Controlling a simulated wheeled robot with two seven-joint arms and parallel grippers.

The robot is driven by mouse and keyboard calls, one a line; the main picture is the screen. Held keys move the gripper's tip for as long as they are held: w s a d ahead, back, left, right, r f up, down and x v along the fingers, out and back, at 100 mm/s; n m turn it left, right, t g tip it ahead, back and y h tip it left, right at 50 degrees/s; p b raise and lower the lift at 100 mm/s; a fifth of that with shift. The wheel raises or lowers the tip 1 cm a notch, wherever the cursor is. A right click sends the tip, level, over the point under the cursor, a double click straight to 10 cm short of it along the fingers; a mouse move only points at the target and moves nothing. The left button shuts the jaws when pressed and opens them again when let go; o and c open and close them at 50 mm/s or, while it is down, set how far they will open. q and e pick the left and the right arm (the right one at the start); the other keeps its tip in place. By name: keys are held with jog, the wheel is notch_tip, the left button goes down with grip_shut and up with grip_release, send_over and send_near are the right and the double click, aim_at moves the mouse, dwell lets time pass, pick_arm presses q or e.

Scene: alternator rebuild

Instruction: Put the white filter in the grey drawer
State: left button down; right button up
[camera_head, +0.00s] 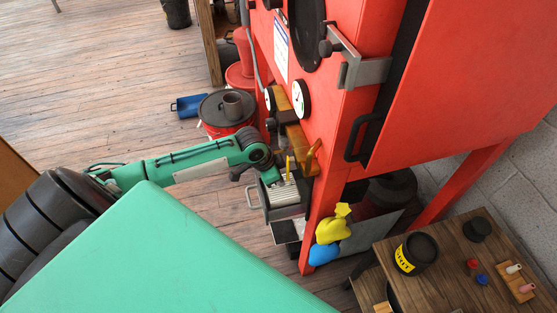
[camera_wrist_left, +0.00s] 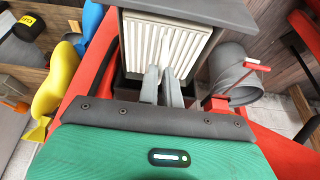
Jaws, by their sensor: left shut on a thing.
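The white pleated filter (camera_head: 284,193) is at the grey drawer (camera_head: 265,206), low beside the red cabinet. In the left wrist view the filter (camera_wrist_left: 138,45) lies between my fingers and the drawer's grey edge (camera_wrist_left: 235,14). My left gripper (camera_head: 283,178) is shut on the filter's near part; its two grey fingers (camera_wrist_left: 162,72) are close together there. The filter appears over or within the drawer opening; I cannot tell how deep it sits. The wrist partly hides the filter in the head view. My right gripper is not in view.
The red cabinet (camera_head: 450,80) stands right of the arm, with gauges and a latch. A red can (camera_head: 226,112) and blue dustpan (camera_head: 187,106) are behind. A wooden table (camera_head: 440,285) holds a dark tub. Left floor is clear.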

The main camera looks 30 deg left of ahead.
aim_at(279, 188)
pick_arm(q)
notch_tip(279, 188, down, 5)
jog(key=shift+r, duration=0.2)
jog(key=shift+f, duration=0.25)
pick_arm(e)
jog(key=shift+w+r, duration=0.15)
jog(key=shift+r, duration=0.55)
pick_arm(q)
jog(key=c, duration=1.6)
grip_release()
jog(key=shift+f, duration=0.1)
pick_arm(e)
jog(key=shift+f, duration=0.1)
